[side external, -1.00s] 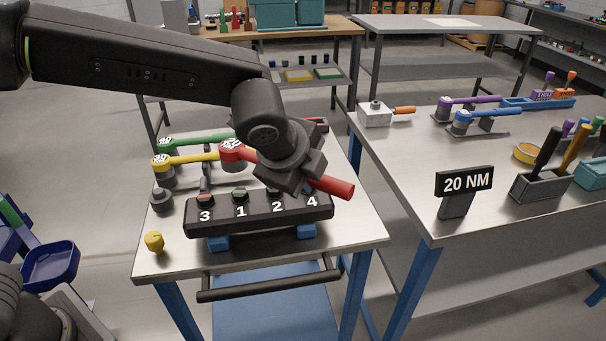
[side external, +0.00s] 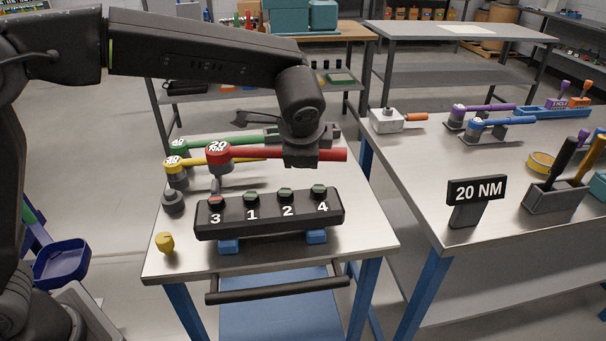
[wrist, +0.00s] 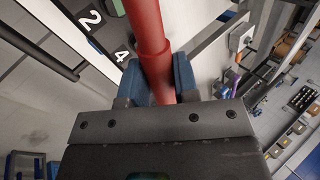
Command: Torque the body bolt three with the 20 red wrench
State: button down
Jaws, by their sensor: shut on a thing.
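The red wrench (side external: 262,155), with 20 on its round head, is level above the cart, its head at the left. My gripper (side external: 302,158) is shut on its handle. In the wrist view, the red handle (wrist: 152,50) runs between the gripper's blue fingers (wrist: 158,82). The black body block (side external: 268,221) lies in front of and below the wrench, with positions marked 3, 1, 2, 4. Bolt three (side external: 216,201) is at its left end, with a red top; the other tops look green. The wrench head is above and behind bolt three, and a thin part shows beneath the head.
Yellow (side external: 190,163) and green (side external: 200,142) wrenches rest on stands behind the block. A dark round stand (side external: 172,201) and a yellow knob (side external: 165,242) are at the cart's left. The right bench holds a 20 NM sign (side external: 474,198) and purple and blue wrenches.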

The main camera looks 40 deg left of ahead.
jog(key=w+a+n+g+y, duration=0.2)
jog(key=w+a+n+g, duration=0.1)
jog(key=a+n, duration=0.3)
jog(key=shift+w+a+n, duration=0.3)
jog(key=shift+a+n, duration=0.1)
jog(key=shift+a, duration=0.3)
jog(key=shift+r, duration=0.1)
jog(key=shift+f, duration=4.05)
jog(key=shift+s+d+m+t, duration=0.35)
jog(key=shift+s+d+m, duration=0.1)
jog(key=shift+d+m, duration=0.3)
jog(key=shift+s+d+m+t, duration=0.4)
jog(key=shift+d+m, duration=0.15)
jog(key=shift+d, duration=0.25)
dwell(0.7)
